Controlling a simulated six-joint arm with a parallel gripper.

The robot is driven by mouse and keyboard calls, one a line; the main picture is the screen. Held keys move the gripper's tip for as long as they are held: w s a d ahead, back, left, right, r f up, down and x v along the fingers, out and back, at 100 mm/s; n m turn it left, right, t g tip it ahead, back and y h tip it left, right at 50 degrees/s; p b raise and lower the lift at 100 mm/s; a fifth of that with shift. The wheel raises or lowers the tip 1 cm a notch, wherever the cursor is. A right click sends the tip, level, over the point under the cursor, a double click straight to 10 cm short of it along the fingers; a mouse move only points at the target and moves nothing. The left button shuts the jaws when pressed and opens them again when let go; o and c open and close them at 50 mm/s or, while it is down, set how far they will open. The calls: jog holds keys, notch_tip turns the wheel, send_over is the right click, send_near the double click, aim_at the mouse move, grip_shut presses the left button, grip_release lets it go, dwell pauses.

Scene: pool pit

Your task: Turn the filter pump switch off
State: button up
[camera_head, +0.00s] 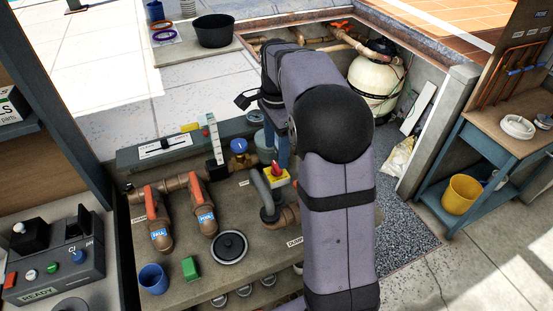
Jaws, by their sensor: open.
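A red knob on a yellow box (277,176) stands on the bench near the middle of the view, beside a grey bent pipe. It looks like a rotary switch, but I cannot read a label naming it as the filter pump switch. My gripper (280,152) points down just above and behind this knob, partly hidden by my own arm. It is open, with nothing visible in it. I cannot tell whether it touches the knob.
Two orange-handled valves (152,205) with blue tags, a blue-capped valve (239,152) and an upright red-and-white piece (212,138) stand left of the knob. A blue cup (153,278), green block (190,268) and round black lid (229,247) lie in front. A cream filter tank (375,88) stands behind.

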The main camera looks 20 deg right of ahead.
aim_at(276, 166)
jog(key=shift+f+p, duration=0.65)
jog(key=shift+f, duration=2)
jog(key=c, duration=1)
